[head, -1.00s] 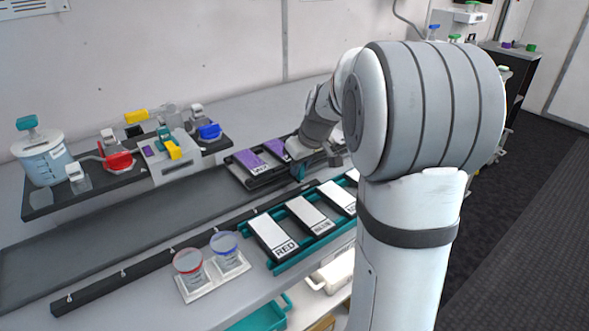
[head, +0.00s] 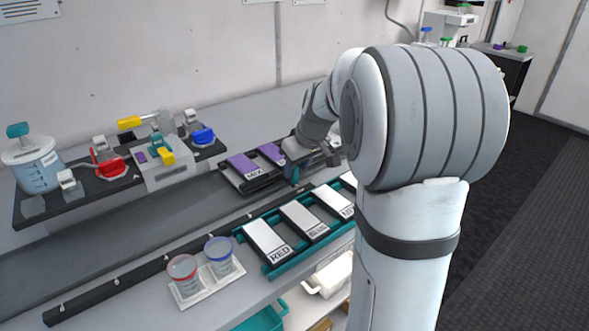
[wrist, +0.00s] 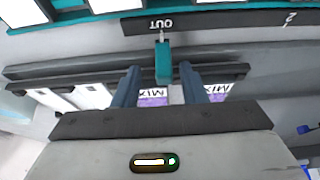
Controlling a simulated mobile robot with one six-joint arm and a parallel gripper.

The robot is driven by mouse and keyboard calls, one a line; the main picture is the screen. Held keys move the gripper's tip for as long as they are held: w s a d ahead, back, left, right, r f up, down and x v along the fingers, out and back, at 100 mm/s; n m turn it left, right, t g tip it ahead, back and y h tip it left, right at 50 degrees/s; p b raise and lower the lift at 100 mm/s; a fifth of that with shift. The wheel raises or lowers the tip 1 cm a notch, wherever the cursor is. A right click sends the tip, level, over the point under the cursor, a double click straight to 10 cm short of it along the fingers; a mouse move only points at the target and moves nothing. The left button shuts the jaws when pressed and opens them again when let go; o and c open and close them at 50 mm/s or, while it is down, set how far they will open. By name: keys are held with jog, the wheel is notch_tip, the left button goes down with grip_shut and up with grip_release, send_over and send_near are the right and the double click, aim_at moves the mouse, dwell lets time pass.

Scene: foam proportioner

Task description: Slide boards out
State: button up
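Boards with purple ends marked MIX (head: 243,166) lie side by side on a black rack (head: 258,186) at the back. My gripper (head: 298,172) is low at the rack's right part in the head view, and my arm hides what lies beyond. In the wrist view my gripper (wrist: 160,78) has its two blue-grey fingers apart. A MIX board (wrist: 152,98) shows between them, lower down. A small teal block (wrist: 163,62) stands between and beyond the fingertips, apart from both, near a dark strip marked OUT (wrist: 178,24).
White boards marked RED (head: 268,242) and BLUE (head: 304,220) lie on a teal rack (head: 283,265) in front. Two cups (head: 184,272) stand at the front left. A dark tray with valves (head: 38,210) and a jug (head: 38,168) are at the back left.

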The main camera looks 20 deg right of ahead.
jog(key=v, duration=0.6)
jog(key=shift+r, duration=0.2)
jog(key=shift+s, duration=0.15)
